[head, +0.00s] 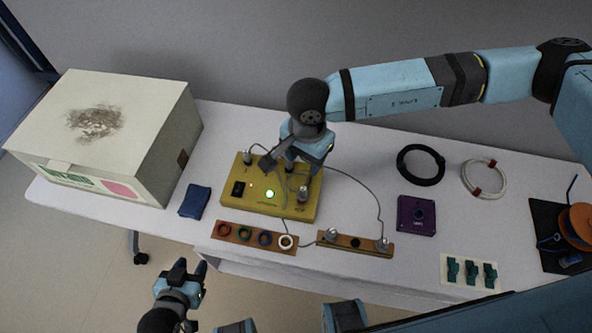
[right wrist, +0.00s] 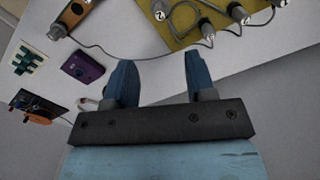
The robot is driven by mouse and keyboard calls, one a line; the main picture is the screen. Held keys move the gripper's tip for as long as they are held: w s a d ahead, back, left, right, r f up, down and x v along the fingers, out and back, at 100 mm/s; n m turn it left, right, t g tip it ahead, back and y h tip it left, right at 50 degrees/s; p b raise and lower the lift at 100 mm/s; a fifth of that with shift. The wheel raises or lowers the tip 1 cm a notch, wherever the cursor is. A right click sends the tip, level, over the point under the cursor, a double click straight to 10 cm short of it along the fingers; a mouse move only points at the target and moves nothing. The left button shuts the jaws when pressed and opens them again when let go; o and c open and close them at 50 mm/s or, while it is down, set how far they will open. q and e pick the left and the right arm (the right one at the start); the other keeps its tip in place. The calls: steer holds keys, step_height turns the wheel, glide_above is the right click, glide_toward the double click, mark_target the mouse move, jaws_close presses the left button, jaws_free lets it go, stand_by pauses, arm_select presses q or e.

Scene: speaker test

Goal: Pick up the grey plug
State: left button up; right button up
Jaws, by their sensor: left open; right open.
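Several grey plugs show; I cannot tell which one the task means. In the head view one grey plug (head: 247,157) stands at the yellow box's back left and another (head: 303,194) at its right. Two more, a left one (head: 332,235) and a right one (head: 382,244), sit on a wooden strip (head: 356,249). Thin grey cables run between them. My right gripper (head: 291,164) is open above the back of the yellow box (head: 258,203) and hides part of it. In the right wrist view its jaws (right wrist: 158,62) are empty. My left gripper (head: 188,271) is open, off the table's front.
A large cream box (head: 150,130) stands at the left, with a blue pouch (head: 195,202) beside it. A strip with coloured rings (head: 225,230) lies in front. A purple box (head: 416,216), black coil (head: 420,151), white coil (head: 466,179) and orange spool (head: 580,222) lie to the right.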

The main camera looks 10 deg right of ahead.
glide_above(303, 189)
steer(key=f, duration=0.5)
steer(key=f+p, duration=0.1)
steer(key=f, duration=0.1)
steer(key=shift+w+d+f, duration=0.15)
steer(key=shift+d+f, duration=0.1)
steer(key=shift+d, duration=0.1)
steer(key=shift+f, duration=0.45)
steer(key=f, duration=0.3)
steer(key=f+p, duration=0.1)
steer(key=shift+a+f, duration=0.25)
steer(key=shift+a, duration=0.1)
steer(key=shift+f, duration=0.3)
steer(key=shift+c, duration=0.6)
arm_select(q)
steer(key=shift+s+d+r, duration=0.1)
steer(key=shift+s+r, duration=0.1)
steer(key=shift+r, duration=0.35)
steer(key=shift+s+r, duration=0.15)
steer(key=shift+r, duration=0.35)
arm_select(e)
jaws_close()
